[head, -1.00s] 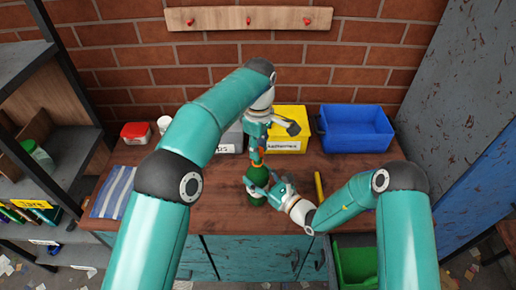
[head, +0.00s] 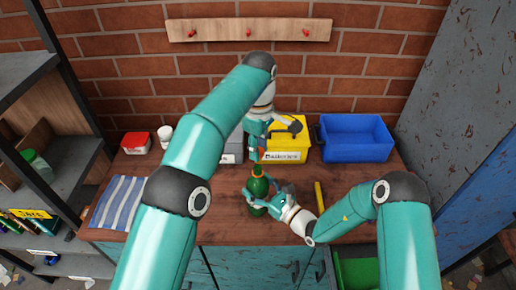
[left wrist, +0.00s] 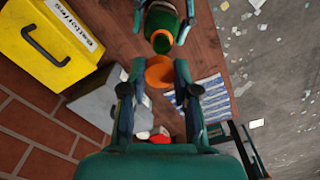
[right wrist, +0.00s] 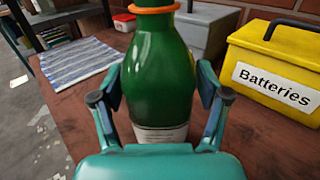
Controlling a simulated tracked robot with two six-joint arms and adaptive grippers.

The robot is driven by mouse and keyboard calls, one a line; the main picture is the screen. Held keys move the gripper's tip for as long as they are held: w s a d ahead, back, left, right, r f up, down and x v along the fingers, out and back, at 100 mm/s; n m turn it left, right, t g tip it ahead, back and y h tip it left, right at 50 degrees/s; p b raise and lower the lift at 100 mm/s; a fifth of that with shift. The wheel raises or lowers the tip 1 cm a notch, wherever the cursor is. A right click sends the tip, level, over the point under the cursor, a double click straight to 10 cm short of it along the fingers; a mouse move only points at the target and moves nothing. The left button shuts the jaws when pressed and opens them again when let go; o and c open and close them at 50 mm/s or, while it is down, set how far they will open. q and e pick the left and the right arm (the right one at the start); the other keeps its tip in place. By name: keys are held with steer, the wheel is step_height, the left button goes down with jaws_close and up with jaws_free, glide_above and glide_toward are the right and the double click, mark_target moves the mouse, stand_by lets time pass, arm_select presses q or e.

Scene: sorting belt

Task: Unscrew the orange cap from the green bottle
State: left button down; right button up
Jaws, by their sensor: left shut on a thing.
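The green bottle (head: 258,188) stands upright on the bench; its body fills the middle of the right wrist view (right wrist: 160,75). An orange ring (right wrist: 155,9) circles its neck. My right gripper (right wrist: 160,85) has a finger on each side of the bottle's body, low down, and appears shut on it. My left gripper (left wrist: 155,80) is shut on the orange cap (left wrist: 159,71), above the bottle. In the left wrist view the bottle's mouth (left wrist: 162,42) shows apart from the cap. In the head view the cap (head: 261,153) is mostly hidden by the left fingers.
A yellow Batteries box (head: 285,140) and a blue bin (head: 355,138) stand behind, with a grey box (head: 232,148) to their left. A striped cloth (head: 118,203) lies at the left. A yellow stick (head: 319,196) lies right of the bottle. A red-and-white container (head: 136,143) is at the back left.

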steer(key=shift+o, duration=0.8)
